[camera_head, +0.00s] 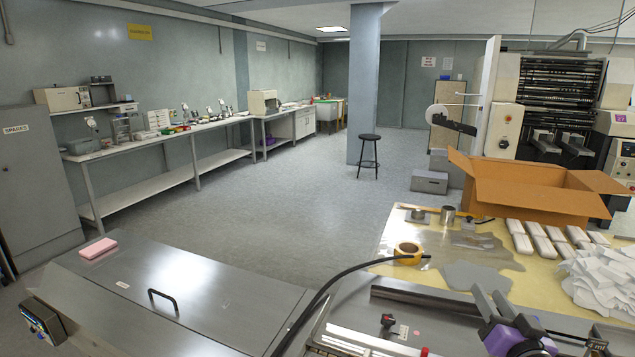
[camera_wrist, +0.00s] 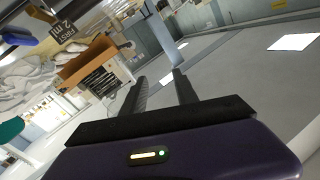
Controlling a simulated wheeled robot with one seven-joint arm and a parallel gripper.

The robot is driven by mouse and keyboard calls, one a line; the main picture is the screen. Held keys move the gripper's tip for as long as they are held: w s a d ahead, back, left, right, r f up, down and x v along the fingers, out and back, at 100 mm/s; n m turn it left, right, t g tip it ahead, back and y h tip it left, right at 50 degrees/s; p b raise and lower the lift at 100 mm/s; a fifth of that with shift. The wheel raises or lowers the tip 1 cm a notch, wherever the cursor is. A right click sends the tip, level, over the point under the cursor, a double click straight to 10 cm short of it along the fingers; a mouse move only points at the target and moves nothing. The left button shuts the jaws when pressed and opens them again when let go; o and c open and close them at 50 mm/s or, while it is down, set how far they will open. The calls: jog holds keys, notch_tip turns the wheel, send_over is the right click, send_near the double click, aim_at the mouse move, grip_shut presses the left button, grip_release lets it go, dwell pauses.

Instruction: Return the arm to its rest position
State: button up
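My gripper (camera_wrist: 160,84) shows in the wrist view with its two dark fingers apart and nothing between them. The fingers point out over the room, toward the floor and the blue column. In the head view my purple and grey gripper (camera_head: 492,298) is at the bottom right, above the front of the steel machine. It looks clear of the things on the yellow table. The rest of my arm is mostly out of the picture.
A black hose (camera_head: 322,294) arcs across the steel machine (camera_head: 190,290).

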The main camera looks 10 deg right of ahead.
jog(key=s+a+f+n+g+y, duration=0.1)
jog(key=s+a, duration=0.6)
jog(key=s, duration=0.7)
jog(key=s+a+f+n+y, duration=0.2)
jog(key=s+a+f, duration=0.3)
jog(key=s, duration=0.8)
jog(key=s+a+f+n+g+y, duration=0.1)
jog(key=s+a+f+n, duration=0.2)
jog(key=s+a, duration=0.7)
jog(key=s, duration=0.4)
jog(key=shift+s+f+n+g, duration=0.25)
jog(key=shift+s+n+g, duration=0.05)
jog(key=shift+s, duration=0.05)
